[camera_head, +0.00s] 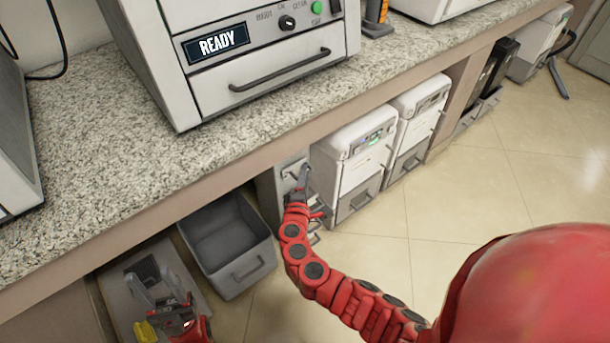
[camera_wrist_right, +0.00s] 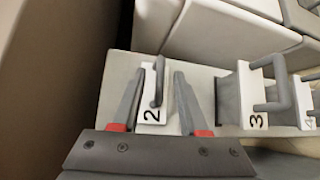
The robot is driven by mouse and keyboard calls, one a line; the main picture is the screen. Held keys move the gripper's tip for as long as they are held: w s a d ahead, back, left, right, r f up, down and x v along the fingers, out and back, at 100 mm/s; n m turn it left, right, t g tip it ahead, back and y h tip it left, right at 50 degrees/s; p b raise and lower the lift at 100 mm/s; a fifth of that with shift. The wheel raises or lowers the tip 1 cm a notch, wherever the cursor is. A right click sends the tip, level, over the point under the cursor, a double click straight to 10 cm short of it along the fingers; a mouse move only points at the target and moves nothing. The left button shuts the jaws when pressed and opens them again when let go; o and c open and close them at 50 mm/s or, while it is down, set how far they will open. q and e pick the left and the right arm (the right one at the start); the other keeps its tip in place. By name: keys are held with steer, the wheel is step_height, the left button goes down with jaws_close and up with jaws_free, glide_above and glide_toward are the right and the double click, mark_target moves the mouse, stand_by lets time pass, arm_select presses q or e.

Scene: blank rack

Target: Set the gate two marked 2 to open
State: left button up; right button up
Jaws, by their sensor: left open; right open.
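Gate two is a white plate marked 2 (camera_wrist_right: 151,114) with a grey handle (camera_wrist_right: 158,84), seen in the right wrist view. My right gripper (camera_wrist_right: 156,85) is open, with one finger on each side of the gate two handle. I cannot tell whether the fingers touch it. In the head view my right gripper (camera_head: 299,186) is at the grey gate box (camera_head: 268,190) under the counter and hides much of its front. My left gripper (camera_head: 162,312) is open and empty at the lower left, away from the gates.
Gates marked 3 (camera_wrist_right: 257,119) and 4 (camera_wrist_right: 309,122) stand just right of gate two, with protruding handles. White machines (camera_head: 350,150) stand to the right under the counter (camera_head: 230,150). A grey bin (camera_head: 238,270) stands left of the gate box.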

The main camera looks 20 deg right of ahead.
steer(key=shift+x, duration=0.85)
jaws_close()
steer(key=shift+s+f, duration=0.1)
steer(key=shift+f, duration=0.05)
stand_by(0.7)
